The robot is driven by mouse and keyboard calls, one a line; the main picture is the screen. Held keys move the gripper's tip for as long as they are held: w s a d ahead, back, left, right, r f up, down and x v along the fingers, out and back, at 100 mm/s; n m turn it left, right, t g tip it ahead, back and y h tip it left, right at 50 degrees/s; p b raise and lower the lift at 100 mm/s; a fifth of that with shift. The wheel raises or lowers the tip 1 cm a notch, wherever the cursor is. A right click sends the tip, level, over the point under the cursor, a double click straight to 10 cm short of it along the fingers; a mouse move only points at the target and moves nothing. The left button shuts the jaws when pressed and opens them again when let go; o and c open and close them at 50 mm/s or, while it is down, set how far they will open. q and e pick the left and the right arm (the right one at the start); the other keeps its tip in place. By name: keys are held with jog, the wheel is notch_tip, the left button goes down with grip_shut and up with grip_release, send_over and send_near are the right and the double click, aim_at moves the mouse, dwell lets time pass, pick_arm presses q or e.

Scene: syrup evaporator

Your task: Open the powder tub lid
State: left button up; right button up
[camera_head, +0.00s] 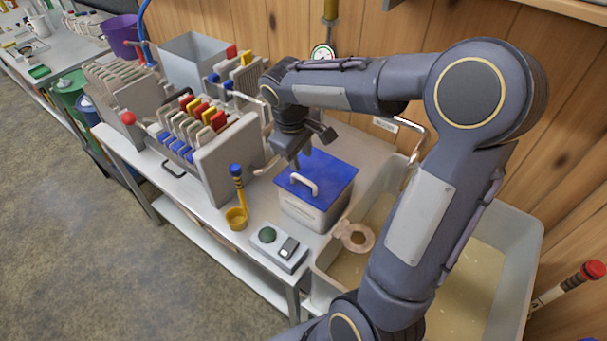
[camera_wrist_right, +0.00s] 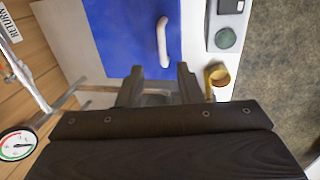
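The powder tub (camera_head: 312,212) is a pale box on the steel bench, with its flat blue lid (camera_head: 330,170) on top and shut. A white arched handle (camera_head: 303,184) stands on the lid. My right gripper (camera_head: 302,158) is over the far left edge of the lid, pointing down. In the right wrist view its two fingers (camera_wrist_right: 160,82) are apart with nothing between them. That view shows the blue lid (camera_wrist_right: 115,40) and the white handle (camera_wrist_right: 162,42) beyond the fingertips, apart from them. My left gripper is not in view.
A filter press (camera_head: 225,160) with coloured tabs stands left of the tub. A yellow ladle cup (camera_head: 237,218) and a control box with green button (camera_head: 279,248) sit in front. A grey basin (camera_head: 520,235) is at right. A pipe and gauge (camera_wrist_right: 15,145) are near the wrist.

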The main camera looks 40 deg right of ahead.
aim_at(303, 181)
jog(key=f, duration=0.5)
jog(key=d+f, duration=0.1)
jog(key=f, duration=0.2)
jog(key=shift+w+d+f, duration=0.1)
jog(key=shift+w+f, duration=0.05)
jog(key=shift+w, duration=0.15)
grip_shut()
